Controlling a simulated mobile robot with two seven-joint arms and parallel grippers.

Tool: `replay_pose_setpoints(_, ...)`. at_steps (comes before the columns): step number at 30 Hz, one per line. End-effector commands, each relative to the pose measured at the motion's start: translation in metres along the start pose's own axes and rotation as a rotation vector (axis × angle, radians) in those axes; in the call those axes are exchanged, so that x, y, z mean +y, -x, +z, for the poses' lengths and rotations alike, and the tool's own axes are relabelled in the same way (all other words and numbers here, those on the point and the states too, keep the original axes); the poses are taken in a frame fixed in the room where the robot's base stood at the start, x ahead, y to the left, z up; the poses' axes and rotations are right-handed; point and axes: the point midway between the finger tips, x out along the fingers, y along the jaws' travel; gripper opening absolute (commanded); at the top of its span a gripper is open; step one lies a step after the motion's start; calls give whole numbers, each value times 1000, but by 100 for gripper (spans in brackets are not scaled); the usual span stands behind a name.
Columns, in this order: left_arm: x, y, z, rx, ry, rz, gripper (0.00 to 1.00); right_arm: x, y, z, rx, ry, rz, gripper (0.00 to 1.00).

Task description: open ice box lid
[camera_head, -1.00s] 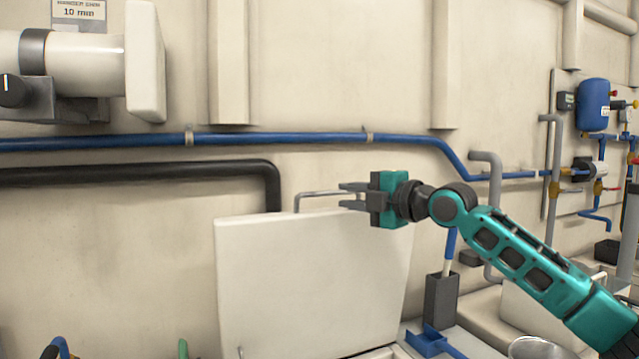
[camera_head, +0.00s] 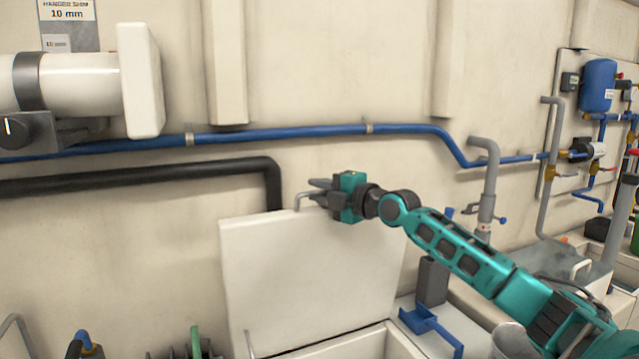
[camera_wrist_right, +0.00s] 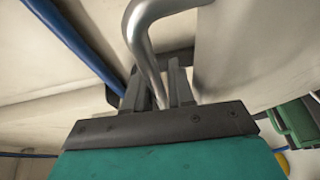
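The white ice box lid (camera_head: 310,285) stands raised, nearly upright, in the middle of the head view. A bent grey metal handle (camera_head: 299,201) sticks up behind its top edge. It shows large in the right wrist view (camera_wrist_right: 140,30). My right gripper (camera_head: 319,190) is at the top edge of the lid. Its two fingers (camera_wrist_right: 158,90) stand close together with the handle bar between them, shut on it. Part of the handle is hidden by the gripper. The rim of the ice box (camera_head: 365,343) shows at the lid's foot. My left gripper is not in view.
A black pipe (camera_head: 150,177) and a blue pipe (camera_head: 300,133) run along the wall behind the lid. A dark grey holder (camera_head: 432,282) and a blue bracket (camera_head: 428,322) stand right of the lid. Grey pipes (camera_head: 488,185) rise farther right.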

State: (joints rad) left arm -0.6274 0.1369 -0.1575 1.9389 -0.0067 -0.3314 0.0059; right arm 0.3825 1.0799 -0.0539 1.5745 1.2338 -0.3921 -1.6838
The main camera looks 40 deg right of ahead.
Motion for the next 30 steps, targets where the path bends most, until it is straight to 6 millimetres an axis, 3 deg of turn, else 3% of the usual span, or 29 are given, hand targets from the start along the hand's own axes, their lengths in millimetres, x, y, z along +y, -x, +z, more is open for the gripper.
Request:
replay_pose_setpoints(10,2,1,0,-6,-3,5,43,0,-3,-1,1,1,-1,23)
replay_pose_setpoints(18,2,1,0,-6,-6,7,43,0,-3,0,1,1,-1,0)
replay_pose_setpoints(30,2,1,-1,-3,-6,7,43,0,-3,0,1,1,-1,0)
